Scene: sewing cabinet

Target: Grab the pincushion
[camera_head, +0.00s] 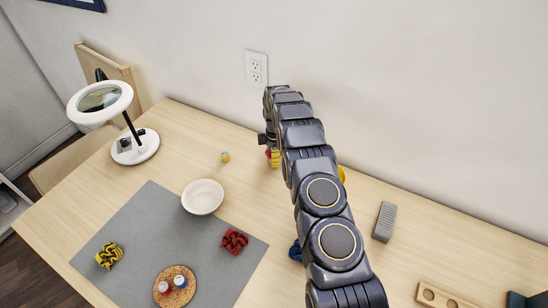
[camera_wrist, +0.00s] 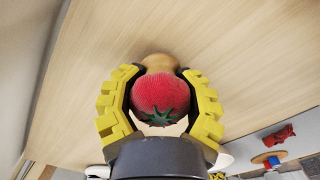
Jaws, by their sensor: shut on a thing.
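The pincushion (camera_wrist: 161,94) is a red tomato shape with a green leafy top, seen in the wrist view. My gripper (camera_wrist: 161,88) has its yellow, ridged fingers on both sides of it and is shut on it. A round tan wooden piece (camera_wrist: 158,63) shows just beyond the pincushion; I cannot tell whether it is joined to it. In the head view my arm hides most of the gripper; only a bit of red pincushion (camera_head: 268,153) and a yellow finger (camera_head: 275,161) show near the table's back edge.
A white bowl (camera_head: 203,196) stands on a grey mat (camera_head: 147,219) with yellow and red bundles and a cork round holding spools. A magnifier lamp (camera_head: 134,147) stands at left. A grey block (camera_head: 384,222) lies right of my arm.

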